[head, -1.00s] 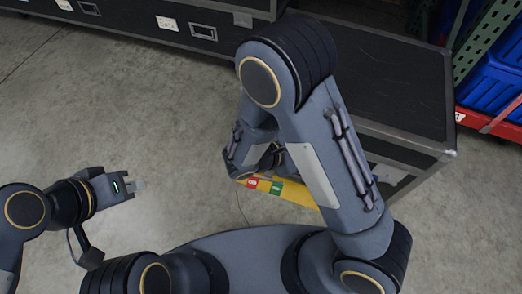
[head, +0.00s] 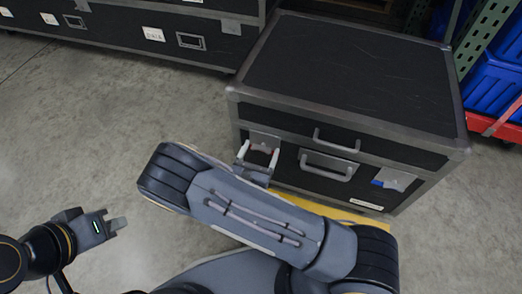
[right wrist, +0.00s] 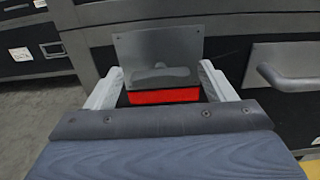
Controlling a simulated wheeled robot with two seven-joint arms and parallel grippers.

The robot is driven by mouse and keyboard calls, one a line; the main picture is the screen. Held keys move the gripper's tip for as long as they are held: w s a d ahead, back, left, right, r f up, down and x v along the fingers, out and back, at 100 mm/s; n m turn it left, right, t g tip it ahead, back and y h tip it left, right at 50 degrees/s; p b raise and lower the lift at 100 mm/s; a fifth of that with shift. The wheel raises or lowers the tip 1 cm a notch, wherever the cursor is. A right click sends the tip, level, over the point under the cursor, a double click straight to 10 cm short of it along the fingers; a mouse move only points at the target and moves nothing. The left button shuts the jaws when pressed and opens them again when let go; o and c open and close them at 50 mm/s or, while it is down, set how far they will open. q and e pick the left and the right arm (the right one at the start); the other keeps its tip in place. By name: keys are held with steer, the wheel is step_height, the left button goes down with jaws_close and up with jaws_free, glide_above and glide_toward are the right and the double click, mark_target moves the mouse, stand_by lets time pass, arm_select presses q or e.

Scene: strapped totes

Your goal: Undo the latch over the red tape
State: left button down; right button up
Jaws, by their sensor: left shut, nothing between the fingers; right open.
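A black case (head: 350,75) with grey metal edges stands at the centre right in the head view. Its front has a left latch over red tape and a right latch over blue tape (head: 392,181). The left latch (right wrist: 160,60) shows close up in the right wrist view as a grey plate with a raised tab, with red tape (right wrist: 163,96) just below. My right gripper (head: 259,151) is open in front of this latch; its two pale fingers lie either side of the red tape in the wrist view (right wrist: 163,92). My left gripper (head: 118,225) is shut and empty over the floor, far left.
A handle (head: 330,165) sits on the case front between the latches. A yellow strip (head: 335,211) lies on the floor under the case front. More black cases (head: 150,30) stand behind left. Blue bins (head: 495,85) are at the right. The floor at left is clear.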

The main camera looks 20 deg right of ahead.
steer(key=shift+w+d, duration=0.35)
steer(key=shift+w, duration=0.15)
steer(key=c, duration=1)
